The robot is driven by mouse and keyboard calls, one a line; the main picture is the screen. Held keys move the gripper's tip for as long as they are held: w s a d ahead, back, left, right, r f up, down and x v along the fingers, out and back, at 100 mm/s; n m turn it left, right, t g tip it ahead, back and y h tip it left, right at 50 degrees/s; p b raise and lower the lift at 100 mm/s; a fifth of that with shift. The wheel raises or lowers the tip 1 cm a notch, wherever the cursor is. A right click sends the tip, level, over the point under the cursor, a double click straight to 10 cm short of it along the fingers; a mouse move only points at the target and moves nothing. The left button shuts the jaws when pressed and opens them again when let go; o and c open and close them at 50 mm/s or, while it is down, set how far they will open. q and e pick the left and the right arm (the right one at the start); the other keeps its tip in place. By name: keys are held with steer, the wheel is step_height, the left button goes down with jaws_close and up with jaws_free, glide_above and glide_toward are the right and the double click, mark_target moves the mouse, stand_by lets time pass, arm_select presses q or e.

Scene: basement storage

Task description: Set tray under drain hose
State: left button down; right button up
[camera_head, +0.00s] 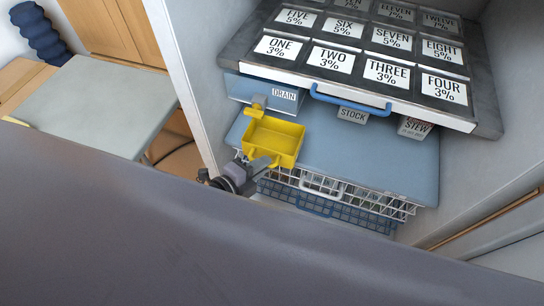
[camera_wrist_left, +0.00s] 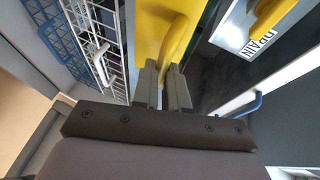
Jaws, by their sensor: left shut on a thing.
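A yellow tray (camera_head: 273,134), open at the top, is at the left front of a blue-grey shelf, just below a plate marked DRAIN (camera_head: 285,96). A short yellow drain hose (camera_head: 258,102) sticks out at that plate, by the tray's back left corner. It also shows in the left wrist view (camera_wrist_left: 271,12). My left gripper (camera_head: 262,164) is at the tray's front side. The left wrist view shows my left gripper (camera_wrist_left: 164,82) shut on the tray's yellow handle (camera_wrist_left: 178,38). I cannot tell whether the tray touches the shelf. My right gripper is not in view.
A large rack of numbered cards (camera_head: 345,61) with a blue handle (camera_head: 350,101) overhangs the shelf (camera_head: 375,165). Labelled STOCK (camera_head: 352,115) and STEW (camera_head: 414,127) items sit beneath it. Cabinet walls close both sides.

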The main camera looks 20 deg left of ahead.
mark_target(276, 154)
arm_select(q)
steer(key=shift+w+d, duration=0.3)
steer(key=shift+w, duration=0.25)
steer(key=shift+w+d, duration=0.3)
steer(key=shift+w, duration=0.35)
steer(key=shift+w+d, duration=0.3)
steer(key=shift+w, duration=0.3)
steer(key=shift+f+b, duration=0.75)
steer(key=shift+b, duration=0.05)
steer(key=c, duration=1.2)
jaws_free()
steer(key=shift+o, duration=0.2)
